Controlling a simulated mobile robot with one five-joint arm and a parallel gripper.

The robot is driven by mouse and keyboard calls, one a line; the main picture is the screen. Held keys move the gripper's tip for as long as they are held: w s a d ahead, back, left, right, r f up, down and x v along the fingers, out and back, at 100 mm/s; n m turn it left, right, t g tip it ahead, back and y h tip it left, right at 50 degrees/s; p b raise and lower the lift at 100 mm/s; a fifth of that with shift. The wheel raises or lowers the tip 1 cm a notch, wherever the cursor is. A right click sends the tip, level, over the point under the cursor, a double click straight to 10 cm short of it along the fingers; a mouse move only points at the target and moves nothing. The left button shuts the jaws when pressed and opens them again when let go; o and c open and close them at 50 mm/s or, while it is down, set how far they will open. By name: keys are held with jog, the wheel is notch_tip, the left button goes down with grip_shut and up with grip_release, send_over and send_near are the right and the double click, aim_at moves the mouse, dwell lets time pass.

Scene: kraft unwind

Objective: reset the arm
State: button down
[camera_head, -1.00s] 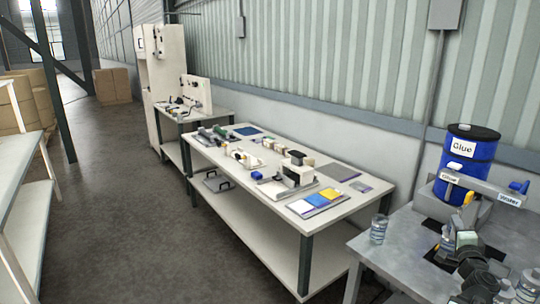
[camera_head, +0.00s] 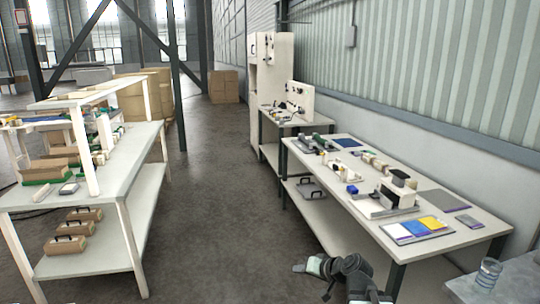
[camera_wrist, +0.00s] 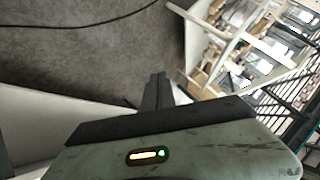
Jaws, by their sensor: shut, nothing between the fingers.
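My gripper (camera_head: 299,267) shows low in the head view, at the end of my dark folded arm, in front of the white bench's near edge. In the wrist view my gripper's dark fingers (camera_wrist: 158,88) lie together, with nothing between them. They point out over grey floor and the pale edge of a bench. No object touches them in either view.
The white bench (camera_head: 468,240) at right holds coloured cards, boxes and small tools. A metal table (camera_head: 515,280) with a clear glass (camera_head: 488,273) stands at lower right. A shelved bench (camera_head: 95,187) stands at left. The floor (camera_head: 225,215) between is clear.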

jog(key=s+a+f+n+g+h, duration=0.2)
jog(key=s+a+f+g+h, duration=0.1)
jog(key=s+f+g, duration=0.3)
jog(key=s+d+f+m+g+h, duration=0.1)
jog(key=s+d+f+g+h, duration=0.1)
jog(key=s+d, duration=0.6)
jog(key=shift+s+d+f+h, duration=0.25)
jog(key=shift+d+f+h, duration=0.25)
jog(key=shift+f+h, duration=0.45)
